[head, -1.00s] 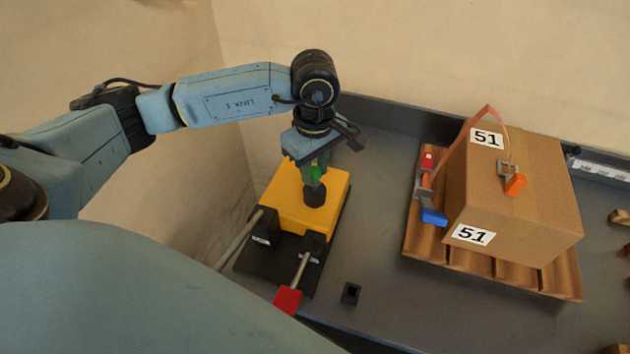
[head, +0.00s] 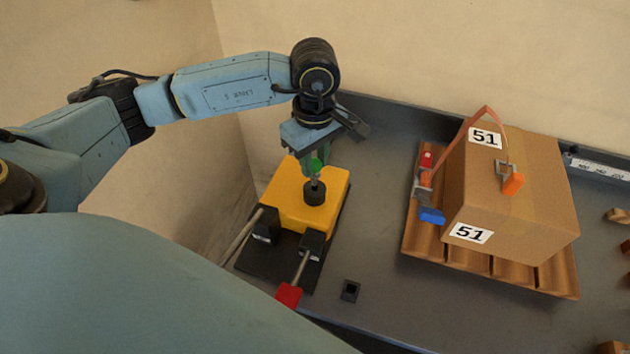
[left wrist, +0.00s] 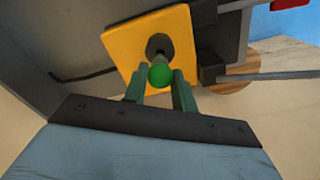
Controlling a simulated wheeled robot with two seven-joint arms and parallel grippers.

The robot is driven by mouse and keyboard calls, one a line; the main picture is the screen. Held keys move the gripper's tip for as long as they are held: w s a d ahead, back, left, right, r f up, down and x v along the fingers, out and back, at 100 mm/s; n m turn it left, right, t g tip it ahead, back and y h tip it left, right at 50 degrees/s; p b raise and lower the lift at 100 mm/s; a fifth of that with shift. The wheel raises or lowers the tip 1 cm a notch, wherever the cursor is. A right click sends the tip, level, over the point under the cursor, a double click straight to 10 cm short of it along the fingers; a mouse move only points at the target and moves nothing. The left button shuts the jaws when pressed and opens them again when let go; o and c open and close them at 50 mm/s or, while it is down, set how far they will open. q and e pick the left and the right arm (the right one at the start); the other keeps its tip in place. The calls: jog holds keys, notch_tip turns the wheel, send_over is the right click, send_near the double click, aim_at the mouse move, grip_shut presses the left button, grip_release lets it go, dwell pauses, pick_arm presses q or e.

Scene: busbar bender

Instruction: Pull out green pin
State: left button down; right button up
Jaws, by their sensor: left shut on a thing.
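The green pin (head: 316,165) has a round green head and stands above a black round socket (head: 315,193) on top of the yellow busbar bender (head: 288,212). My left gripper (head: 317,168) points down over the bender and is shut on the pin. In the left wrist view the pin's green ball (left wrist: 160,75) shows between the two green fingers (left wrist: 160,93), with the black socket (left wrist: 158,46) behind it. Whether the pin's lower end is clear of the socket cannot be told. My right gripper is not in view.
The bender has a red-ended lever (head: 289,294) at its front. A small black square block (head: 350,290) lies on the grey table. A cardboard box (head: 520,200) marked 51 stands on a wooden pallet (head: 455,258) at the right, with an orange strap. A wall rises behind.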

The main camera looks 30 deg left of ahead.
pick_arm(q)
jog(key=shift+r+p, duration=1.35)
jog(key=shift+r, duration=1.2)
